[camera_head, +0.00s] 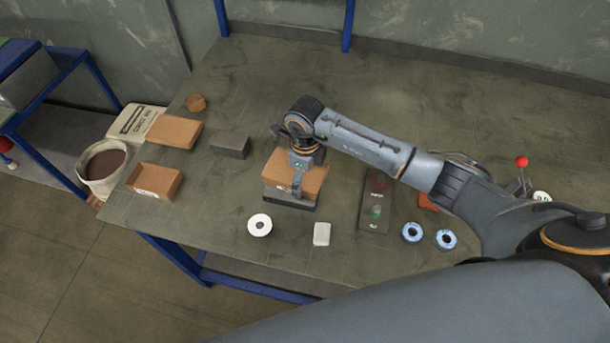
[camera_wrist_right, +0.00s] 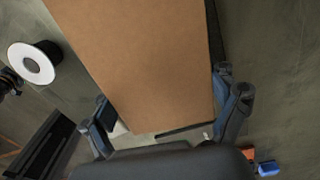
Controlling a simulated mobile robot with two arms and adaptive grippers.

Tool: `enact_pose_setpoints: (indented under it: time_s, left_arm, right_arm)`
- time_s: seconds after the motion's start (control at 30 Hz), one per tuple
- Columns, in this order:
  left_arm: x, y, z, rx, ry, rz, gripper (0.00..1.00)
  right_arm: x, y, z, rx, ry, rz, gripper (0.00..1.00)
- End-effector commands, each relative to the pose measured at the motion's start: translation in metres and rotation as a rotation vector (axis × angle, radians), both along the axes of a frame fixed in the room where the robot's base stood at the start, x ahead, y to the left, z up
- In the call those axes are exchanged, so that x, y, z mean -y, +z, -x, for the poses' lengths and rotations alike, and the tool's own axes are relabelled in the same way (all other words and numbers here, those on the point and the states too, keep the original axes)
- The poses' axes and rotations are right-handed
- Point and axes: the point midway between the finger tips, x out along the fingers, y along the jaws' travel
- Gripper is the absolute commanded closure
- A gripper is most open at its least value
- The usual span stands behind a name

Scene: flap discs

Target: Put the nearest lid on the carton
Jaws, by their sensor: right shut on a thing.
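My right gripper (camera_head: 298,183) is shut on a brown cardboard lid (camera_head: 285,167), near its front edge. In the wrist view the lid (camera_wrist_right: 140,60) fills the middle, between the two fingers. A dark grey slab (camera_head: 290,200) shows directly under the lid; I cannot tell whether they touch. An open brown carton (camera_head: 147,182) with raised walls stands near the table's left edge. Another brown cardboard piece with a flat top (camera_head: 173,131) lies behind it. My left gripper is not in view.
A dark grey block (camera_head: 230,146) stands between the cartons and my gripper. A dark button panel (camera_head: 374,215) is to the right. The back of the table is clear.

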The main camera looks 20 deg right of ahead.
Motion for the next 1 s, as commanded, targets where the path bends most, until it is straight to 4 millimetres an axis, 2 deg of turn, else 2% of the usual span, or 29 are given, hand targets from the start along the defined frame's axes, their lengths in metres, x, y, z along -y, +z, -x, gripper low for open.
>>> enact_pose_setpoints:
  time_s: [0.47,0.5,0.57,1.0]
  left_arm:
    - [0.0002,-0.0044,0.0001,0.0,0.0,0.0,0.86]
    - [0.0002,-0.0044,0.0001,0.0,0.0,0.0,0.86]
    - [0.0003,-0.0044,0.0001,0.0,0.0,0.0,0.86]
    - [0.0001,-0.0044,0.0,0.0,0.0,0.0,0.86]
  right_arm:
    - [0.0001,-0.0038,-0.0003,0.001,0.0,0.0,0.33]
    - [0.0001,-0.0038,-0.0003,0.001,0.0,0.0,0.11]
    - [0.0001,-0.0038,-0.0003,0.001,0.0,0.0,0.0]
    - [0.0001,-0.004,-0.0001,0.0,0.001,0.0,0.0]
